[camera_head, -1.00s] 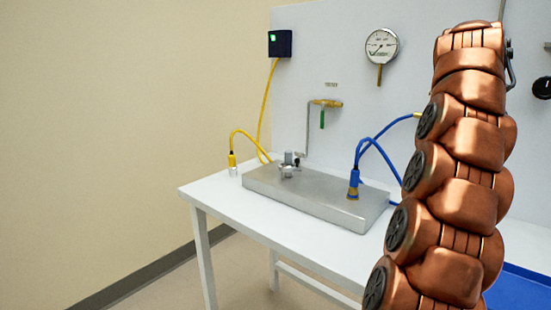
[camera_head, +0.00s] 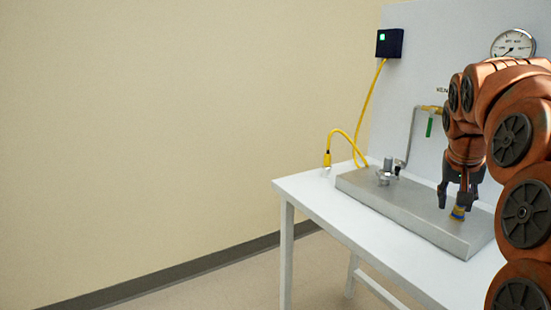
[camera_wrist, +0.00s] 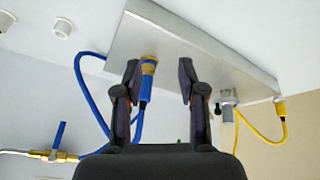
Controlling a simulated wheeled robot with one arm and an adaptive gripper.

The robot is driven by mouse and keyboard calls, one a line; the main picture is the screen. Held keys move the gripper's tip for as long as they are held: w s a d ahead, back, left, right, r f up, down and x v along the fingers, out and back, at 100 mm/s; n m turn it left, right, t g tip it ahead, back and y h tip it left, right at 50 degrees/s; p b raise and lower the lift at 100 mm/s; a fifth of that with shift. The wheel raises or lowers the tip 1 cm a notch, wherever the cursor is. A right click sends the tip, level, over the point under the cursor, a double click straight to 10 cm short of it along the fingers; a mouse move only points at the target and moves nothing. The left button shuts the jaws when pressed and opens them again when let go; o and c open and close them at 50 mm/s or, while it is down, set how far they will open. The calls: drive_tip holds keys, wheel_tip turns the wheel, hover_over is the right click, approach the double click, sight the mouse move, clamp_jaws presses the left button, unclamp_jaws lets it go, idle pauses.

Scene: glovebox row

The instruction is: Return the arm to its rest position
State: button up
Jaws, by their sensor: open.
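My arm bends down over the grey metal plate (camera_head: 415,222) at the right of the head view. My gripper (camera_head: 458,197) points down with its fingers apart, just above the blue connector (camera_head: 458,213) on the plate. The blue hose is mostly hidden by my arm in the head view.
The plate lies on a white table (camera_head: 320,201). A grey fitting (camera_head: 387,172) and a yellow connector (camera_head: 327,160) with a yellow hose are at its far left. A black box (camera_head: 390,43) and a gauge (camera_head: 513,43) are on the back panel. The left side is clear.

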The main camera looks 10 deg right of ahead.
drive_tip(key=a+f+n, duration=0.1)
drive_tip(key=a+f, duration=0.1)
drive_tip(key=a, duration=0.1)
drive_tip(key=s+a+f+y, duration=0.1)
drive_tip(key=a+f, duration=0.1)
drive_tip(key=a, duration=0.2)
drive_tip(key=s+a+f+n+g, duration=0.1)
drive_tip(key=a+f, duration=0.1)
drive_tip(key=a, duration=0.2)
drive_tip(key=shift+a+f+n+y, duration=0.2)
drive_tip(key=shift+f+n+y, duration=0.1)
drive_tip(key=shift+y, duration=0.1)
drive_tip(key=s+a+f+n+g+y, duration=0.1)
drive_tip(key=s+a+f+n+g, duration=0.1)
drive_tip(key=s+a+f, duration=0.75)
drive_tip(key=s+a+f+n+g+y, duration=0.1)
drive_tip(key=s+a+f+n+g, duration=0.2)
drive_tip(key=s+a+f, duration=0.65)
drive_tip(key=s+r+p, duration=0.2)
drive_tip(key=r+p, duration=0.8)
drive_tip(key=r, duration=0.2)
drive_tip(key=s+r+t+p, duration=0.1)
drive_tip(key=s+r+p, duration=0.2)
drive_tip(key=r+p, duration=0.7)
wheel_tip(320, 180, up, 2)
drive_tip(key=shift+a+r+p, duration=0.2)
drive_tip(key=shift+p, duration=0.15)
drive_tip(key=shift+d, duration=0.1)
